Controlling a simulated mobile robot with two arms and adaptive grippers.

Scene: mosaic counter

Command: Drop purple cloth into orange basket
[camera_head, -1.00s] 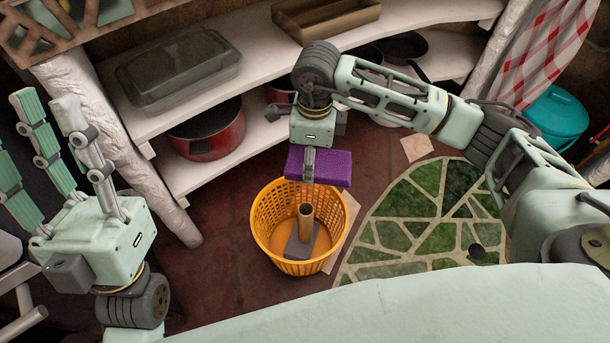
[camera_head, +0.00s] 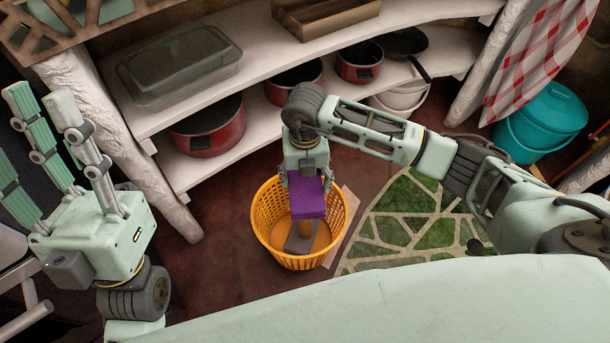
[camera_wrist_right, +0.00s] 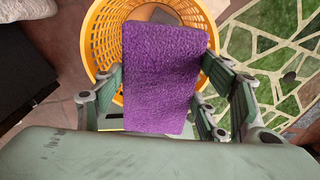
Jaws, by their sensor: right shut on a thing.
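The purple cloth (camera_head: 307,196) is a flat rectangular piece held by my right gripper (camera_head: 305,180) over the orange basket (camera_head: 270,243). In the right wrist view the cloth (camera_wrist_right: 163,75) lies between the fingers of my right gripper (camera_wrist_right: 160,95), and the orange basket (camera_wrist_right: 103,35) shows behind it. The basket stands on the floor with a dark grey flat thing (camera_head: 300,243) inside, partly hidden by the cloth. My left gripper (camera_head: 52,118) is at the left, raised, with its fingers spread apart and empty.
White shelves behind the basket carry red pots (camera_head: 207,128), a glass dish (camera_head: 180,68) and a brown tray (camera_head: 325,15). A teal bucket (camera_head: 543,122) stands at the right. A green mosaic (camera_head: 410,215) lies right of the basket.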

